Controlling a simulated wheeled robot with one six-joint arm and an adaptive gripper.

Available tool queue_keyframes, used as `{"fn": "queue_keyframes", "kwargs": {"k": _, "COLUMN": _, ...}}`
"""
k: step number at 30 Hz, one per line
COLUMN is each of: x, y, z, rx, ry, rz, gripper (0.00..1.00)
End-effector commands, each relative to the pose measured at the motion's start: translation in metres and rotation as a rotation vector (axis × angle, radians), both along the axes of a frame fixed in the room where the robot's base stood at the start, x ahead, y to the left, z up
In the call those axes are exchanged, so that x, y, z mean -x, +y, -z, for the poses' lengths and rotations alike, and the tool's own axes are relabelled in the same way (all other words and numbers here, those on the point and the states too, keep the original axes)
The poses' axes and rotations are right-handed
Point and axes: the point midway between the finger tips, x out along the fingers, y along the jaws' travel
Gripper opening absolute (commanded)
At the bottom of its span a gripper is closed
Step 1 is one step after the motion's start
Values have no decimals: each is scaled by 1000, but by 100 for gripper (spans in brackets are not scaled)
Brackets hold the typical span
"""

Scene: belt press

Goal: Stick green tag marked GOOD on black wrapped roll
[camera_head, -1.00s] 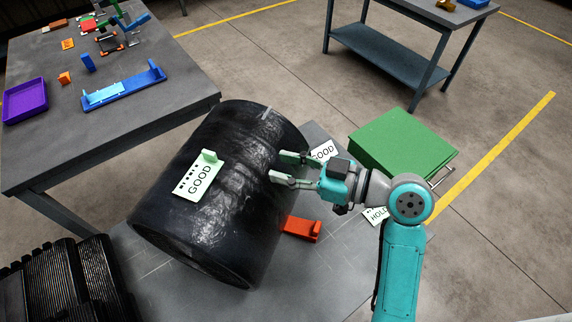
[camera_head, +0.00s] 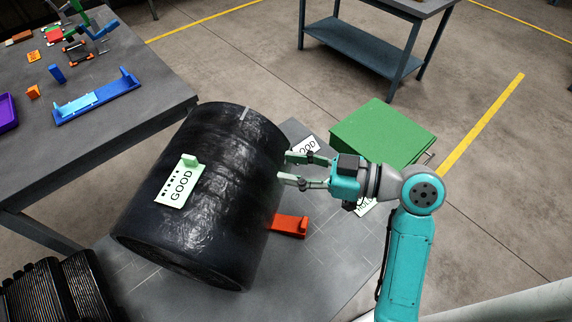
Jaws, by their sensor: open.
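My gripper (camera_head: 286,169) is open and empty, just right of the roll's right side and apart from the tag. I cannot tell whether its fingertips touch the roll.
A white GOOD card (camera_head: 308,147) and a HOLD card (camera_head: 365,207) are partly hidden by my arm. A red bracket (camera_head: 290,226) sits right of the roll. A green box (camera_head: 380,134) stands behind my gripper. A grey table (camera_head: 150,98) holds several parts at left.

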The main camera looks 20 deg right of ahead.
Motion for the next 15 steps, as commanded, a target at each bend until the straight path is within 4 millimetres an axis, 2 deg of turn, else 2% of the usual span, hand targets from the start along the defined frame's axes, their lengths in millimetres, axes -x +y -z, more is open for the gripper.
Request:
{"fn": "queue_keyframes", "kwargs": {"k": 7, "x": 8, "y": -12, "z": -1, "rx": 1, "ry": -1, "rz": 1, "gripper": 40}}
{"fn": "queue_keyframes", "kwargs": {"k": 15, "x": 11, "y": -16, "z": -1, "rx": 1, "ry": -1, "rz": -1, "gripper": 40}}
